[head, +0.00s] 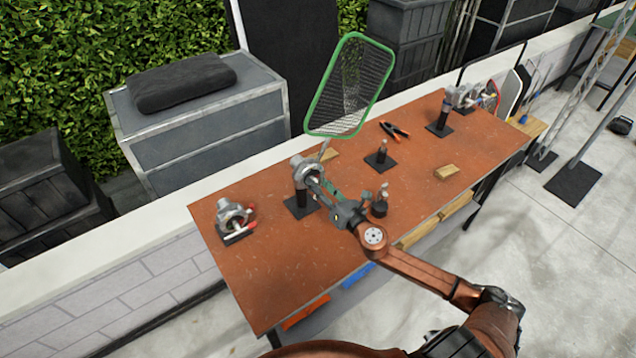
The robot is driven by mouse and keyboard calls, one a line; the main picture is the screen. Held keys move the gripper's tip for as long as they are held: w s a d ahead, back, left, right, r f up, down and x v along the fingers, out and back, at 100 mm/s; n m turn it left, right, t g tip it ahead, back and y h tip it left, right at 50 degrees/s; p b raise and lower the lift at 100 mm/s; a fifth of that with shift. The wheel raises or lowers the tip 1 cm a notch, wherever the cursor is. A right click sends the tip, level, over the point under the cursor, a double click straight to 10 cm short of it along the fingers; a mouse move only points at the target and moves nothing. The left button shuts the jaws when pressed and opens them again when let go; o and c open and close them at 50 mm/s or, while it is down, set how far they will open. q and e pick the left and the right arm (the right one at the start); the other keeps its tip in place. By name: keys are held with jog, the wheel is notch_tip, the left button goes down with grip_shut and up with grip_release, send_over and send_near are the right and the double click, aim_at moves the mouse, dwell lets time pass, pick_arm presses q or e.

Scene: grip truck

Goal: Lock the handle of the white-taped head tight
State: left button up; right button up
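A grey metal grip head (303,168) sits on a short black post with a flat base, near the middle of the table. A green-framed mesh flag (349,84) stands up from it. My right gripper (322,184) reaches in from the lower right, its fingers at the near right side of this head, by its handle. The fingers overlap the handle, so I cannot tell whether they are closed on it. Another grey head with a red handle (236,216) lies at the table's left end. A third head (458,96) stands at the far right end. White tape is too small to make out surely. My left gripper is out of view.
The brown table (262,285) has bare room at its front left. A small black post on a base (381,158), pliers (394,131) and a wooden block (446,172) lie right of the middle head. Another dark upright piece (380,205) stands close beside my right gripper.

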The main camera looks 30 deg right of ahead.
jog(key=shift+w, duration=0.35)
jog(key=shift+c, duration=0.6)
grip_shut()
